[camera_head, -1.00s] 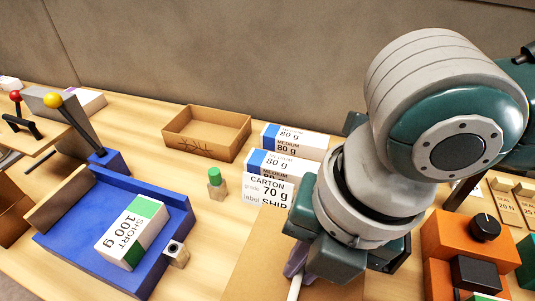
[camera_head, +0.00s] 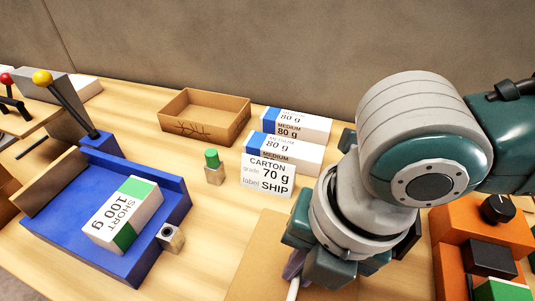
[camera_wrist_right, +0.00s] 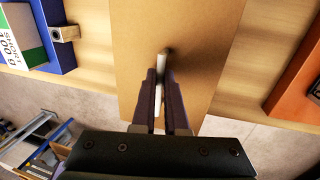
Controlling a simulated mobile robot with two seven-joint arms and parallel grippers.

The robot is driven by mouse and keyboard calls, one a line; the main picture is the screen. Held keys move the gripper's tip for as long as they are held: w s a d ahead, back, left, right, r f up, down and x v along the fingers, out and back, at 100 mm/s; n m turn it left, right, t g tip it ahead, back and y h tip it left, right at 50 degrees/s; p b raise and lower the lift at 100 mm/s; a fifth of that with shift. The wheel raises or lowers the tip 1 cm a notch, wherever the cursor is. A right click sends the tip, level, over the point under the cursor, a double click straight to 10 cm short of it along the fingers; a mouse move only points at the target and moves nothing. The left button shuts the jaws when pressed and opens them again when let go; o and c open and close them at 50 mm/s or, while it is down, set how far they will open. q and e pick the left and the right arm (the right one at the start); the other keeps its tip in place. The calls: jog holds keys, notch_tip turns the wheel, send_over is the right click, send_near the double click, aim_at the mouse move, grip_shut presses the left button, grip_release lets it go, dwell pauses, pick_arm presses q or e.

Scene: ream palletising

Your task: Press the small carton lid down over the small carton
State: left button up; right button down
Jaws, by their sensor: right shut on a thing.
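My right gripper (camera_head: 293,282) is low in the middle of the head view, mostly hidden by its own wrist. In the right wrist view its dark fingers (camera_wrist_right: 162,80) are shut on a slim pale rod-like thing (camera_wrist_right: 161,68). Its tip is at a flat brown cardboard surface (camera_wrist_right: 190,25), which also shows in the head view (camera_head: 257,258). I cannot tell whether this is the small carton lid, or whether the tip touches it. An open brown cardboard tray (camera_head: 187,123) with dark marking on its front stands at the back. My left gripper is not in view.
White-and-blue reams (camera_head: 297,122) and a sign card (camera_head: 268,176) stand behind the brown surface. A green-capped bottle (camera_head: 214,172) stands left of them. A blue fixture (camera_head: 60,225) holds a green-and-white ream (camera_head: 125,215). An orange unit (camera_head: 455,228) with a black knob stands at right.

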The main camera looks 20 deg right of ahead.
jog(key=shift+d+b+x, duration=0.2)
jog(key=shift+b+x, duration=0.65)
jog(key=shift+x, duration=0.3)
jog(key=c, duration=0.9)
grip_release()
jog(key=shift+s+f, duration=0.1)
jog(key=shift+s, duration=0.05)
jog(key=shift+o, duration=0.4)
jog(key=shift+o, duration=1.3)
jog(key=shift+r+p, duration=0.5)
jog(key=shift+p, duration=0.2)
jog(key=shift+d+r, duration=0.1)
